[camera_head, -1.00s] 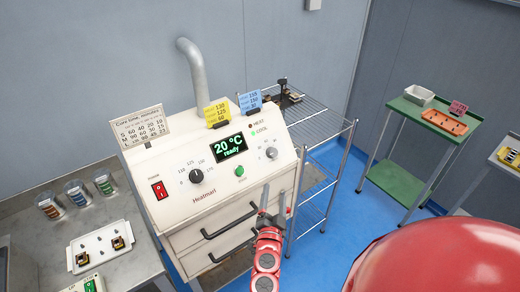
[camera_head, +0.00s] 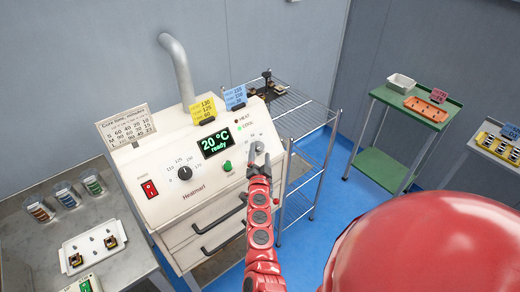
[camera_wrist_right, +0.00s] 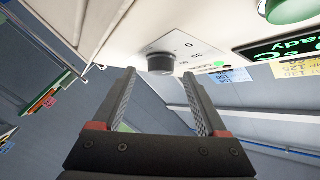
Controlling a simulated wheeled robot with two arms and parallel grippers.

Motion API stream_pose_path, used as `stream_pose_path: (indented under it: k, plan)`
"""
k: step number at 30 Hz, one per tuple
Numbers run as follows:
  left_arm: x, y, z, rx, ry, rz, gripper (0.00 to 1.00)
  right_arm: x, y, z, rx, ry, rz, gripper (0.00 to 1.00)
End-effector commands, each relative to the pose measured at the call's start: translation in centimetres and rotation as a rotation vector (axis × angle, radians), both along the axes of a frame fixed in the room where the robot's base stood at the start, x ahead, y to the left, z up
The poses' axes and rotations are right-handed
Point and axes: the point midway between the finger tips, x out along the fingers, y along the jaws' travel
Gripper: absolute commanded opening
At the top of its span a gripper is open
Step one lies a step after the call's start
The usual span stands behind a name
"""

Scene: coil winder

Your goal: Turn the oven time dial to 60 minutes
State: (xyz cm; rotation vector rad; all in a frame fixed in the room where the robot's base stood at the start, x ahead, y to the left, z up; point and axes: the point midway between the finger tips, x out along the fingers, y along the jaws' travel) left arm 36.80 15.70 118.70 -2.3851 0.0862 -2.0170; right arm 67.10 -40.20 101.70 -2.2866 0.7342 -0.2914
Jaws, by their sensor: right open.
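The white oven (camera_head: 165,180) has a sloped front panel with a green display reading 20 °C ready. The time dial is the right-hand knob; in the head view my right gripper and arm cover most of it. In the right wrist view the dark time dial (camera_wrist_right: 161,63) sits on a pale scale plate, beyond the fingertips. My right gripper (camera_head: 260,155) is at the panel's right side. Its two fingers (camera_wrist_right: 158,80) are apart, pointing toward the dial, with nothing visible held between them. The dial's setting cannot be read. My left gripper is not in view.
The black temperature dial (camera_head: 184,173), red power switch (camera_head: 149,189) and green button (camera_head: 227,166) share the panel. Yellow (camera_head: 202,109) and blue (camera_head: 235,96) cards stand on top. A wire rack (camera_head: 310,150) stands right of the oven.

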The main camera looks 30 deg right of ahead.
Motion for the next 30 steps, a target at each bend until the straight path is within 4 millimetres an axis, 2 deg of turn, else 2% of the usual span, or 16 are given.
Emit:
stream_pose_path:
  k: [6,17,27,30]
  plan:
    - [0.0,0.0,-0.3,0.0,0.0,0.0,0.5,1.7,-1.1,0.1,-0.001,-0.002,0.002,0.76]
    - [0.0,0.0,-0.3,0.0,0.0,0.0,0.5,1.9,-1.3,0.0,0.0,-0.001,0.001,0.76]
    - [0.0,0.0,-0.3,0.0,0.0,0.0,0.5,1.9,-1.3,0.0,0.0,-0.001,0.001,0.14]
    - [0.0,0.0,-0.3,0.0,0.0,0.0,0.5,1.9,-1.3,0.0,0.0,-0.001,0.001,0.0]
